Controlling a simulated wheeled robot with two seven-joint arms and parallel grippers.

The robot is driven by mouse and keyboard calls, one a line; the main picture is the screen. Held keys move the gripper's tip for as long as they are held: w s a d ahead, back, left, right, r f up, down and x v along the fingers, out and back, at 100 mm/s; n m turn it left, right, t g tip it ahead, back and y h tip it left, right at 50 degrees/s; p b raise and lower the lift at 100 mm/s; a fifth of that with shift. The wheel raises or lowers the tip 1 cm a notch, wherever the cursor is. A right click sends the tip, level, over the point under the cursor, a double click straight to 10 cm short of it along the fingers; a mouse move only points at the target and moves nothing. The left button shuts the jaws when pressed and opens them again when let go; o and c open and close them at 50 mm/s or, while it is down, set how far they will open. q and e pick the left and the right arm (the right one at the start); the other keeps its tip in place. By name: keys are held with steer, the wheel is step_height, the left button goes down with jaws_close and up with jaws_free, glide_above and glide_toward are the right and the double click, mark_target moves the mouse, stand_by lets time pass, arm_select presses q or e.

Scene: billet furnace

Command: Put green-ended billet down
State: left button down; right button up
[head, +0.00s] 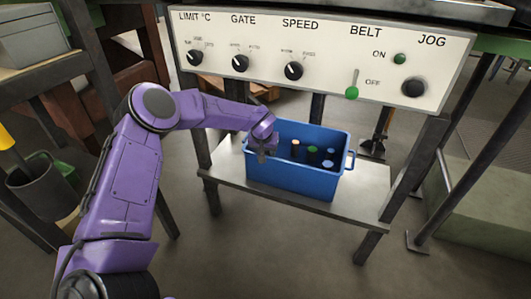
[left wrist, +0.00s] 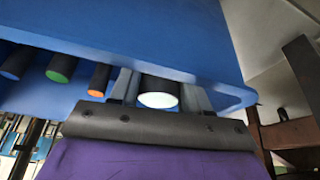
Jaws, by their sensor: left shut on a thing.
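A blue bin (head: 292,180) stands on a low grey shelf. A green-ended billet (head: 312,149) stands inside it; it also shows in the left wrist view (left wrist: 61,68), clear of my fingers. My left gripper (head: 262,154) is at the bin's left end. In the left wrist view, my left gripper (left wrist: 158,95) is shut on a dark billet with a pale, near-white end (left wrist: 158,99). The held billet's far end is hidden, so I cannot tell whether it touches the bin floor. My right gripper is out of view.
An orange-ended billet (left wrist: 99,80) stands beside the held one, and other billets stand farther along. The control panel (head: 315,55) with knobs and a lever is above and behind the bin. The shelf (head: 365,195) has bare room right of the bin.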

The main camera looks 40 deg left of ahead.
arm_select(q)
steer(key=shift+f, duration=0.4)
steer(key=shift+w+f, duration=0.1)
steer(key=shift+f, duration=0.05)
steer(key=c, duration=0.5)
jaws_free()
steer(key=shift+r, duration=0.2)
steer(key=p+v, duration=0.3)
steer(key=v, duration=0.5)
steer(key=shift+r, duration=0.15)
